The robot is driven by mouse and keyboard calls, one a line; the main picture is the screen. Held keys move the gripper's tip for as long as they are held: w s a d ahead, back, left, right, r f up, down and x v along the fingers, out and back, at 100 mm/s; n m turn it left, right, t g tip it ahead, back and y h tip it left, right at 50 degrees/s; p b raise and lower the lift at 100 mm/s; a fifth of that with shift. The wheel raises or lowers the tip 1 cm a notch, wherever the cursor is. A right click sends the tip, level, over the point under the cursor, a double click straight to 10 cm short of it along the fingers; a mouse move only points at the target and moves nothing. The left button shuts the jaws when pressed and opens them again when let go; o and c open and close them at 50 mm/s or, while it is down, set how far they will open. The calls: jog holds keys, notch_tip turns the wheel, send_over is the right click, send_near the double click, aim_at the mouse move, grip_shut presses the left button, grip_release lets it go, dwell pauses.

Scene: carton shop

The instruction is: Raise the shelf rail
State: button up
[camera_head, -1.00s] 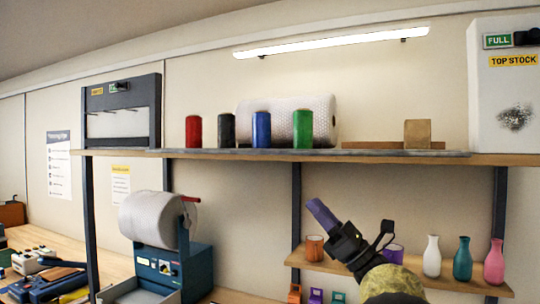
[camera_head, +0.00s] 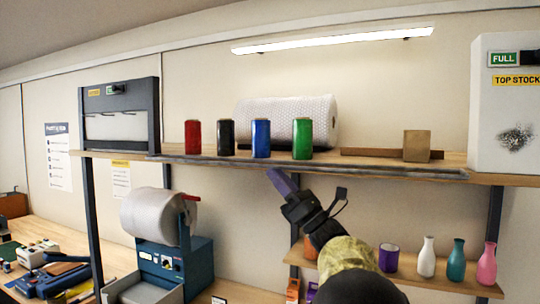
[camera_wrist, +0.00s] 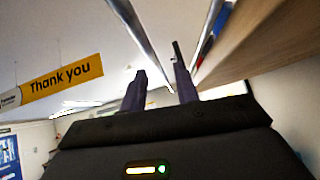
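The shelf rail (camera_head: 330,168) is a long grey bar along the front edge of the upper shelf. In the wrist view a grey metal bar (camera_wrist: 146,40) runs between my gripper's two dark fingers. My gripper (camera_head: 275,174) points up and left, its purple fingers just below the rail's front. In the wrist view my gripper (camera_wrist: 160,82) has a gap between its fingers, so it is open. Whether either finger touches the bar cannot be told.
Red, black, blue (camera_head: 261,138) and green (camera_head: 302,138) cylinders stand on the upper shelf behind the rail, before a bubble-wrap roll (camera_head: 322,115). A brown block (camera_head: 416,146) is to the right. Bottles (camera_head: 487,264) stand on the lower shelf.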

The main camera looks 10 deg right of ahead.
aim_at(268, 166)
jog(key=p+x, duration=0.1)
jog(key=x, duration=0.3)
jog(key=shift+a+p, duration=0.1)
jog(key=shift+p, duration=0.3)
grip_shut()
